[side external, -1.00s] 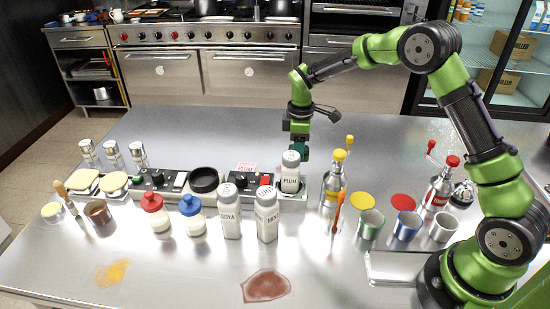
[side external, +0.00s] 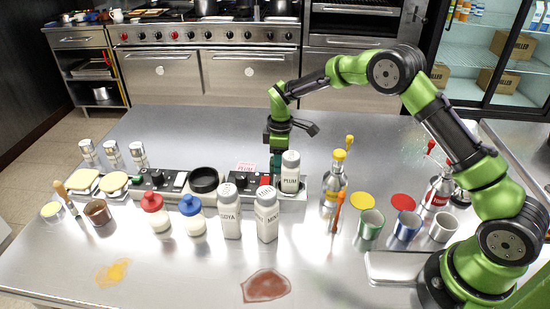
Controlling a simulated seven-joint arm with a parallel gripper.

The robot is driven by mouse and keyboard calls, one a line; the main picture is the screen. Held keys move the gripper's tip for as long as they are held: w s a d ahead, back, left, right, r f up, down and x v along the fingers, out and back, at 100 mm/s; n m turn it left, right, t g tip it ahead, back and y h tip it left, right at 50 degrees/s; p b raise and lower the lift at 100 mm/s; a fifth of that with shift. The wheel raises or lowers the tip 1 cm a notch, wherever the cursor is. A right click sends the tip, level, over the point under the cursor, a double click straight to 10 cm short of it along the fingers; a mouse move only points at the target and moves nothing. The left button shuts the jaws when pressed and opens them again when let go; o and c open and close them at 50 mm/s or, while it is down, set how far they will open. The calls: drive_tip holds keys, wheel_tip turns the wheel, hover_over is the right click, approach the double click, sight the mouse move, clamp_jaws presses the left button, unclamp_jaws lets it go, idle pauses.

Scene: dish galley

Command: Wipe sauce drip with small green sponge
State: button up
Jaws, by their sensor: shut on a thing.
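My gripper (side external: 278,155) points down behind the condiment rack, just left of the white PLUM bottle (side external: 290,172). It is shut on a small dark green block, which looks like the green sponge (side external: 277,162). Its lower part is hidden behind the rack, so I cannot tell whether it touches the counter. A red-brown sauce spill (side external: 266,286) lies on the counter at the front middle. A yellow-orange spill (side external: 113,272) lies at the front left. Both are far from my gripper, on the near side of the rack.
White SOYA (side external: 229,212) and MINT (side external: 267,216) bottles stand before the rack, beside red-capped (side external: 155,216) and blue-capped (side external: 191,216) jars. A yellow-topped bottle (side external: 334,186) and several cups (side external: 371,225) stand right. The front counter between the spills is clear.

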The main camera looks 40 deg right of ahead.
drive_tip(key=shift+w+a, duration=0.35)
drive_tip(key=shift+w+a+f, duration=0.15)
drive_tip(key=shift+w+a, duration=0.1)
drive_tip(key=shift+s+d, duration=2.45)
wheel_tip(320, 180, up, 8)
